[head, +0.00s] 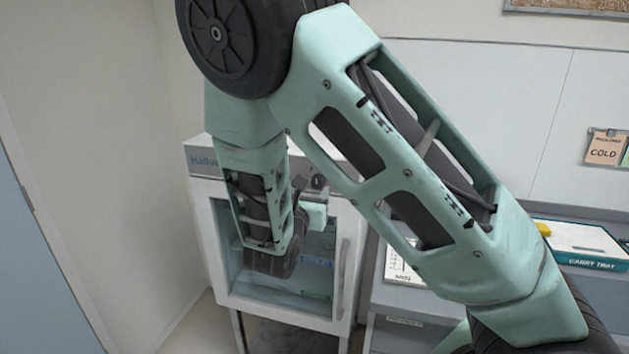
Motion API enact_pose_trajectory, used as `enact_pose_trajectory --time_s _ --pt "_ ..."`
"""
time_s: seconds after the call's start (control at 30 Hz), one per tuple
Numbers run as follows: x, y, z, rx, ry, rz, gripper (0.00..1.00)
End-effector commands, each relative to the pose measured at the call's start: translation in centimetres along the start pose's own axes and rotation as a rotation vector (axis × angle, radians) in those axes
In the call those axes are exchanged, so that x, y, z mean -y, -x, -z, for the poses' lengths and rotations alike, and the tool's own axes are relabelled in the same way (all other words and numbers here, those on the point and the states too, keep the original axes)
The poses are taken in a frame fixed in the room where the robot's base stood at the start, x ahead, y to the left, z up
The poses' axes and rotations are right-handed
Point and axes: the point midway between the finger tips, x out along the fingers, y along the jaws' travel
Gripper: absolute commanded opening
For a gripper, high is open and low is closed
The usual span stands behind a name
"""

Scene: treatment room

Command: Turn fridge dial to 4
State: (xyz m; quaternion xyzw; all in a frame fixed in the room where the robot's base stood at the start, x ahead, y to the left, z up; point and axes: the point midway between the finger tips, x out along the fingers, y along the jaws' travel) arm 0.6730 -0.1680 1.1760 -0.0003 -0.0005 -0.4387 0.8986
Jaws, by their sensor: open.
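The fridge (340,200) is a small white cabinet with a glass door, standing at the left of the counter. A small dark round knob (319,182), which looks like the dial, shows on the right part of that panel. Its numbers and pointer are too small to read. My gripper (303,187) is open just left of the knob, in front of the panel, mostly hidden by my arm. I cannot tell whether it touches the knob.
The fridge door is shut, with a vertical handle (341,280) at its right. Right of it is a grey drawer unit with a printed sheet (400,264). A carry tray (590,262) and a COLD card (606,149) are at the far right. A wall is at the left.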

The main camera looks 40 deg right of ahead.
Motion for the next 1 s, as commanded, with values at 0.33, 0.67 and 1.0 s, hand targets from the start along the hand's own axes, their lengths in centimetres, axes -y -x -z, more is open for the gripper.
enact_pose_trajectory --time_s 0.33,0.67,1.0 --pt "0.0 -3.6 0.0 -0.001 0.001 0.0 0.51" --pt "0.0 -3.8 0.1 -0.001 0.0 0.0 0.43" --pt "0.0 -3.7 0.1 -0.001 -0.008 0.0 0.07"
